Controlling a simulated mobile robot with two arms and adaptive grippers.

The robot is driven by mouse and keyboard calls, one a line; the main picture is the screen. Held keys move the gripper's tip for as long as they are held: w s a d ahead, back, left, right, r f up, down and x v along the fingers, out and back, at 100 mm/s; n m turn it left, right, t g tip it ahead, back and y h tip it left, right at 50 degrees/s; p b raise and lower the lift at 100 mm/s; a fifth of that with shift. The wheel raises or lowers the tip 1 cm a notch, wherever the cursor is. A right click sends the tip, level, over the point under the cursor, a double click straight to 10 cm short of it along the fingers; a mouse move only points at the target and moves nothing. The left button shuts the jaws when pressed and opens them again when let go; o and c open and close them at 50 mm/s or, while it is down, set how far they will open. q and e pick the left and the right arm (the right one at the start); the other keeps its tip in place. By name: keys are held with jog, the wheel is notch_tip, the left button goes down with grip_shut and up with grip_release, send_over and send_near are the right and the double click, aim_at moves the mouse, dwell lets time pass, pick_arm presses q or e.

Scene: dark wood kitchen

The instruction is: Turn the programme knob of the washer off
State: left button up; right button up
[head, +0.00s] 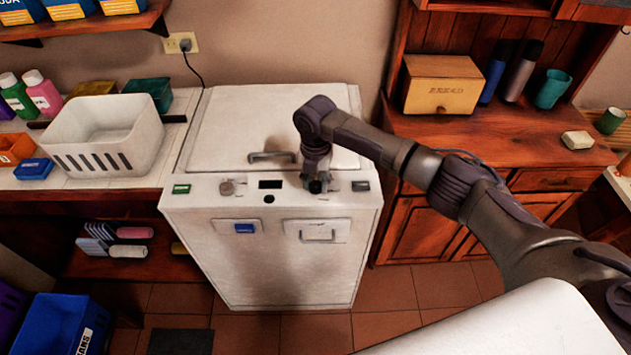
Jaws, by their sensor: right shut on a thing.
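The white washer (270,260) stands in the middle of the head view, with a control strip along its top front edge. A round grey knob (227,187) is on the left part of the strip, clear of my arm. My right gripper (318,186) points down at the right part of the strip and is shut on a knob there. The gripper hides nearly all of that knob, so its pointer and setting cannot be read. A small dark display (270,184) lies between the two spots. My left gripper is out of view.
The washer lid has a metal handle (272,156) close behind the strip, near my right wrist. A white basket (103,132) stands on the left counter. A bread box (442,84) and bottles stand on the right wooden cabinet. The floor before the washer is mostly clear.

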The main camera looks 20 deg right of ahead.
aim_at(315, 183)
jog(key=shift+n, duration=0.3)
jog(key=o, duration=1.1)
jog(key=shift+o, duration=0.2)
jog(key=shift+r, duration=0.1)
notch_tip(315, 183, up, 12)
